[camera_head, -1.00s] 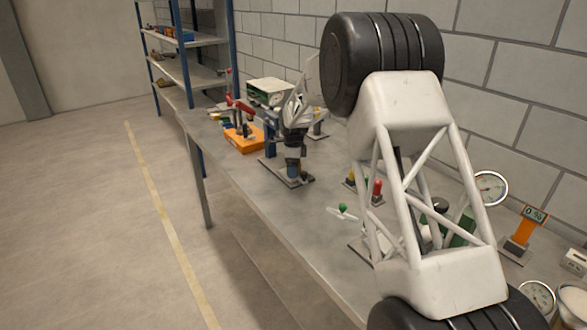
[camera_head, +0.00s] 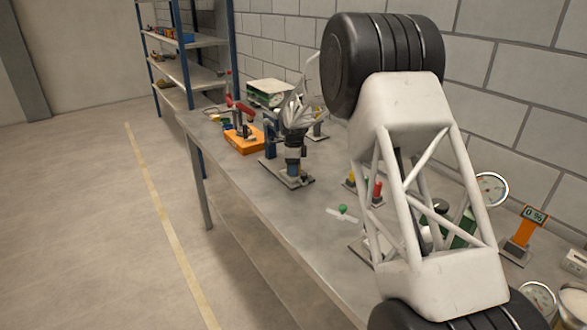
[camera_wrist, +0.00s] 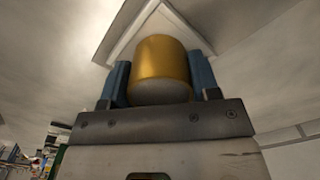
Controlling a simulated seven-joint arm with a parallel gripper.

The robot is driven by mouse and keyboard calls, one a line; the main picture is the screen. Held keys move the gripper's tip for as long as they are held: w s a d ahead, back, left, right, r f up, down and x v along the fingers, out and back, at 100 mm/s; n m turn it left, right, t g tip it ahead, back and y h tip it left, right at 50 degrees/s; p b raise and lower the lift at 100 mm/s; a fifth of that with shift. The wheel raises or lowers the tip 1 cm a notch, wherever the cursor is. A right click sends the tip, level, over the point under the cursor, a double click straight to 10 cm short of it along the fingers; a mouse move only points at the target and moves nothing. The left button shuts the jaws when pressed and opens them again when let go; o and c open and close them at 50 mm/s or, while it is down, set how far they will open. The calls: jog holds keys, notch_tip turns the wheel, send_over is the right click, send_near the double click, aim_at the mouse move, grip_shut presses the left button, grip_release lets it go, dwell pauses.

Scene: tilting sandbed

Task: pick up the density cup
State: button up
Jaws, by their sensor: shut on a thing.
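In the wrist view, a gold cylinder that looks like the density cup (camera_wrist: 161,60) sits between my two blue fingers. My gripper (camera_wrist: 160,80) is shut on it, with one finger on each side. The cup's near end looks pale grey. The cup cannot be made out there.
The long grey bench (camera_head: 255,205) holds an orange box (camera_head: 244,140), a green-and-white instrument (camera_head: 269,91), a red-topped piece (camera_head: 376,190) and an orange percent display (camera_head: 525,233). A blue-framed shelf (camera_head: 187,70) stands behind. My large arm link hides part of the bench.

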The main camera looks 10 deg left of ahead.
notch_tip(320, 180, up, 10)
jog(key=shift+f, duration=0.15)
dwell(0.4)
dwell(0.6)
